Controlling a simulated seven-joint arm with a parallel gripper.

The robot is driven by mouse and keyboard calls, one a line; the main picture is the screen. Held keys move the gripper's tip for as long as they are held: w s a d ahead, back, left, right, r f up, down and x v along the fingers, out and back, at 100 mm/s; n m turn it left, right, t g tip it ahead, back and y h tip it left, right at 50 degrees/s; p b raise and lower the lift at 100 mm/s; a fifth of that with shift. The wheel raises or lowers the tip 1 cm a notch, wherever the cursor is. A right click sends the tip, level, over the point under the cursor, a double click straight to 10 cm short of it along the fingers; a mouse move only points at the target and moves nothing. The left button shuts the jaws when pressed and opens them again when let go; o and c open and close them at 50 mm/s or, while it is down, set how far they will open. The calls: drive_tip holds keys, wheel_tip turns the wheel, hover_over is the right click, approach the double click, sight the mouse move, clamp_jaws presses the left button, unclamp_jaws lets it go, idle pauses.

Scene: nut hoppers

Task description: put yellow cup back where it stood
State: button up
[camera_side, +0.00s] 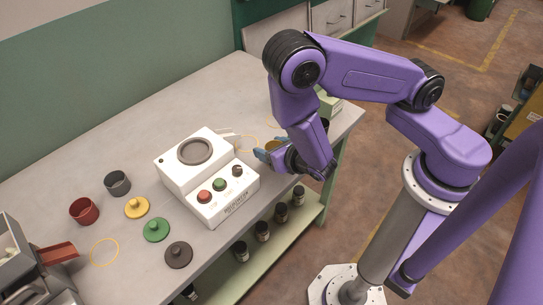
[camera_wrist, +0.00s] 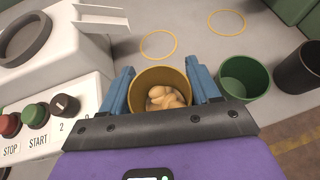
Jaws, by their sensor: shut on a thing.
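The yellow cup (camera_wrist: 160,76) is between the two blue fingers of my gripper (camera_wrist: 161,88) in the wrist view. It is upright and holds several pale nuts. My gripper is shut on it. In the side view my gripper (camera_side: 270,152) is at the right end of the white machine, and the arm hides most of the cup. I cannot tell whether the cup's base touches the table. Two thin yellow rings are marked on the table beyond the cup, a near one (camera_wrist: 158,44) and a far one (camera_wrist: 227,21). Both are empty.
A green cup (camera_wrist: 244,76) stands close right of my gripper, with a black cup (camera_wrist: 300,68) beyond. The white machine (camera_side: 207,178) is close on the left. Red (camera_side: 84,211) and dark grey (camera_side: 117,183) cups, several lids and another yellow ring (camera_side: 104,252) are at the left.

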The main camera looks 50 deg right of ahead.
drive_tip(key=shift+f, duration=1.6)
drive_tip(key=shift+f, duration=0.2)
drive_tip(key=o, duration=1.2)
drive_tip(key=shift+o, duration=0.2)
drive_tip(key=shift+r, duration=0.1)
